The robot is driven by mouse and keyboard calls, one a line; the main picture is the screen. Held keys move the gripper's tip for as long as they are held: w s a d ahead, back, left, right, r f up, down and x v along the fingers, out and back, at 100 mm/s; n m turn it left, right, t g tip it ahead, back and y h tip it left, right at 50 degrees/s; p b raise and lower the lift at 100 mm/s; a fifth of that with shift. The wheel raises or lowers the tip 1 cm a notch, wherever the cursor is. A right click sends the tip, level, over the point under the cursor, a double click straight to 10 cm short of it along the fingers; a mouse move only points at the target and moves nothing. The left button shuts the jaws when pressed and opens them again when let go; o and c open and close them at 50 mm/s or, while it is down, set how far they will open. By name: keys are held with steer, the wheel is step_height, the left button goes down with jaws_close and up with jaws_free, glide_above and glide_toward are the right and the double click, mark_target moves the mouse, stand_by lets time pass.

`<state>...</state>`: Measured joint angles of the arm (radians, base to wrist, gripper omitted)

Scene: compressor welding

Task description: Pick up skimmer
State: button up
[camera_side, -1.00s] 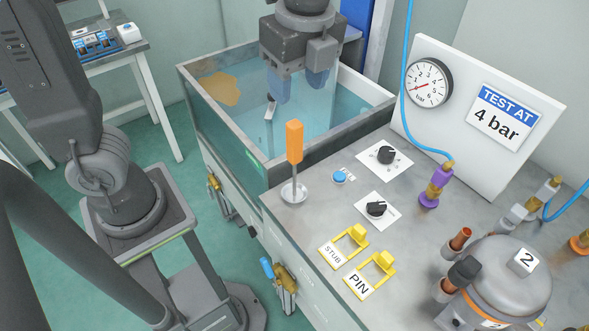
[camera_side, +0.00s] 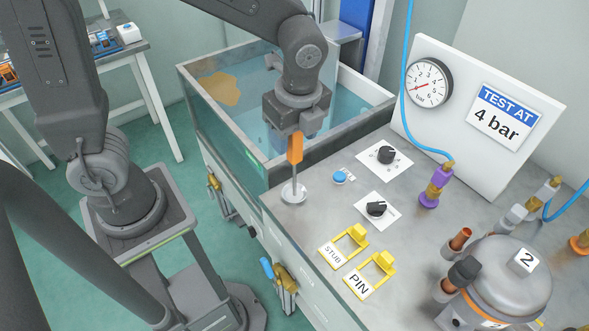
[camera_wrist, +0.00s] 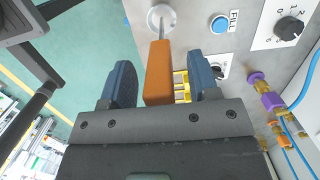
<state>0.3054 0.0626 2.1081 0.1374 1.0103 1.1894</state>
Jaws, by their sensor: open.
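The skimmer has an orange handle (camera_side: 295,148) on a thin metal rod and stands upright in a round white base (camera_side: 293,191) at the bench's near left corner. In the wrist view the orange handle (camera_wrist: 158,73) lies between my gripper's (camera_wrist: 160,85) two blue fingers, with a gap on each side. My gripper (camera_side: 308,125) is open and empty, just behind and above the handle in the side view. Its fingers are partly hidden there, behind the gripper body and the handle.
A water tank (camera_side: 213,118) with a brown patch (camera_side: 220,89) is behind the bench. A blue button (camera_side: 340,177) and black knobs (camera_side: 376,209) sit right of the base. A gauge board (camera_side: 480,100) stands behind, and a grey compressor (camera_side: 505,275) is at the right.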

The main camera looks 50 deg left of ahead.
jaws_close()
stand_by(0.5)
steer(key=shift+r, duration=0.1)
